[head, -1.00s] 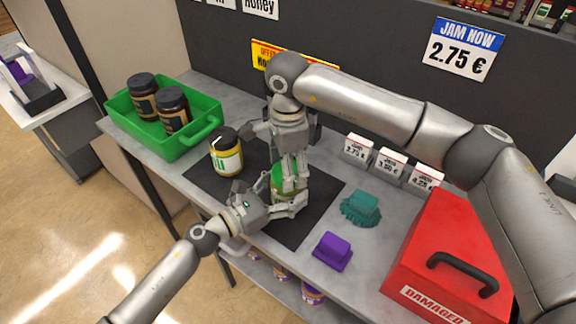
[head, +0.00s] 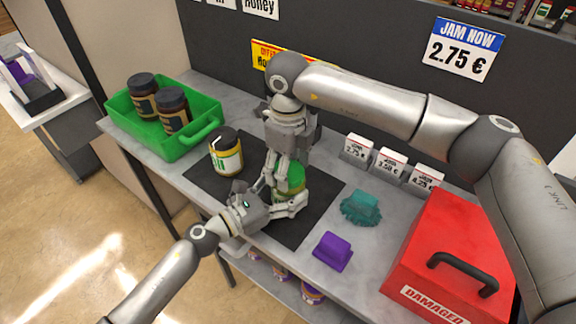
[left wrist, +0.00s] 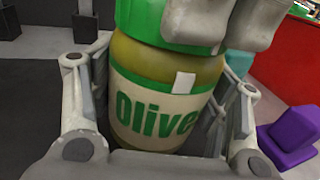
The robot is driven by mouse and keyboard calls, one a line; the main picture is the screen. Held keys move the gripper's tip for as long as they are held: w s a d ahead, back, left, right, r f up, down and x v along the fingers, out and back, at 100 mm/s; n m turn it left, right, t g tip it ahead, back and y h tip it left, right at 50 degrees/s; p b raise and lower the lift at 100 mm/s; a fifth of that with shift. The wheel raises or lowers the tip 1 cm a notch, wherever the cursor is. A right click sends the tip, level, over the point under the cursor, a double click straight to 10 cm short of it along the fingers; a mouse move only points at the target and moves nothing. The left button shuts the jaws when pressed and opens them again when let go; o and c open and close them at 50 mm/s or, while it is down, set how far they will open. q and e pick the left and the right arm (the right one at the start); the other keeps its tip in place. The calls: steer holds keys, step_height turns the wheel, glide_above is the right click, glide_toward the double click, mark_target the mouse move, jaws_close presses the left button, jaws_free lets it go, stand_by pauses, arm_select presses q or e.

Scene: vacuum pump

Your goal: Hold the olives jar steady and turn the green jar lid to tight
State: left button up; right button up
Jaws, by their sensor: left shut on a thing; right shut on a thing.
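The olives jar (left wrist: 155,105) stands upright on the black mat (head: 300,228), its "Olive" label facing the left wrist camera. Its green lid (left wrist: 172,22) is on top; in the head view the green lid (head: 293,175) shows beside my right fingers. My left gripper (head: 277,203) is shut around the jar's body from the front, a finger on each side. My right gripper (head: 287,172) comes down from above and is shut on the green lid. The grippers hide much of the jar in the head view, and whether the lid is tight cannot be told.
A dark-lidded jar (head: 227,152) stands left on the mat. A green crate (head: 170,150) with two dark jars is at the far left. Price cards (head: 391,166) stand behind.

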steer(key=shift+r+m, duration=0.1)
steer(key=shift+m, duration=1.5)
steer(key=shift+w, duration=0.1)
steer(key=o, duration=1)
step_height(320, 180, up, 12)
